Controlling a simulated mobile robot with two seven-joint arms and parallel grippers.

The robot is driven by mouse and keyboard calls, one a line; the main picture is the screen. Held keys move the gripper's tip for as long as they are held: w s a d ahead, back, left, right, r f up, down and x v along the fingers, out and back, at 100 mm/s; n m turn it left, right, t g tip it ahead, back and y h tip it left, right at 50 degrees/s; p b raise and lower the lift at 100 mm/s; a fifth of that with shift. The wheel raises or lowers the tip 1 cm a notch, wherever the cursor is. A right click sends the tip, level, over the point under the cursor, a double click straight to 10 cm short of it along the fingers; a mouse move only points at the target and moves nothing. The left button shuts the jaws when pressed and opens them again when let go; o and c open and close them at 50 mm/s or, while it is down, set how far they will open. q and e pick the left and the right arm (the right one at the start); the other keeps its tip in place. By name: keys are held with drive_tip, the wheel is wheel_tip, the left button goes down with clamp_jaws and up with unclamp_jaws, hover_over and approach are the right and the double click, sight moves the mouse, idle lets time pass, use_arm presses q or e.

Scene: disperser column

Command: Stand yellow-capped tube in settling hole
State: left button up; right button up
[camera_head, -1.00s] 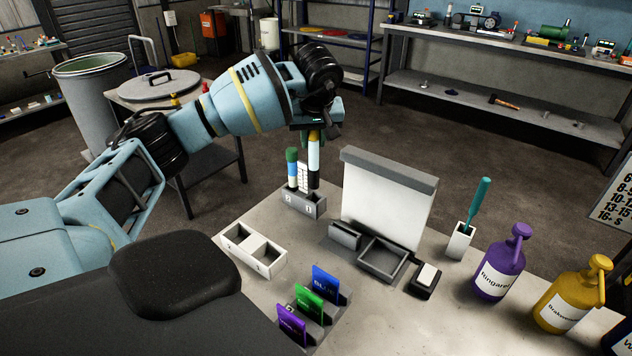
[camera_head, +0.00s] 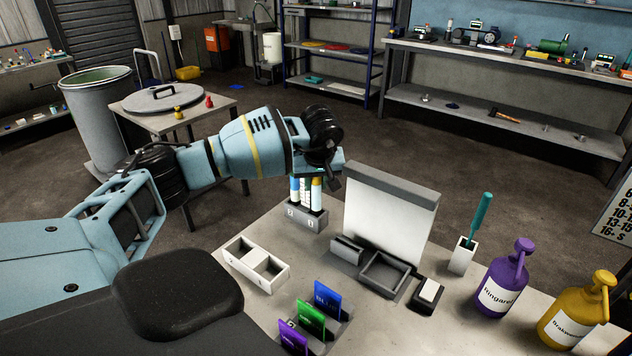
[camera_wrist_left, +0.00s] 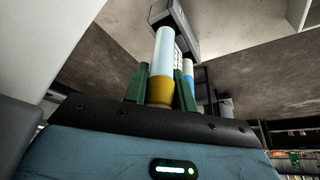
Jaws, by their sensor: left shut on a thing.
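My left gripper (camera_head: 317,178) is shut on the yellow-capped tube (camera_head: 316,196), low over a grey two-hole block (camera_head: 306,219) on the bench. In the left wrist view the green fingers (camera_wrist_left: 163,88) flank the tube (camera_wrist_left: 163,55) near its yellow end. Its far end meets the block (camera_wrist_left: 182,20); how deep it sits in the hole cannot be told. My right gripper is not in view.
A white panel (camera_head: 390,215) stands close to the right of the block, with a grey tray (camera_head: 384,275) before it. Purple (camera_head: 502,280) and yellow (camera_head: 577,312) bottles stand right.

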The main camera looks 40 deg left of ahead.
use_arm(q)
drive_tip(key=shift+f, duration=0.1)
drive_tip(key=shift+f, duration=0.15)
drive_tip(key=o, duration=1)
drive_tip(key=shift+r, duration=0.5)
drive_tip(key=v, duration=1.1)
drive_tip(key=shift+d+r, duration=0.2)
drive_tip(key=shift+r, duration=0.05)
drive_tip(key=shift+s+f, duration=0.15)
drive_tip(key=shift+s, duration=0.05)
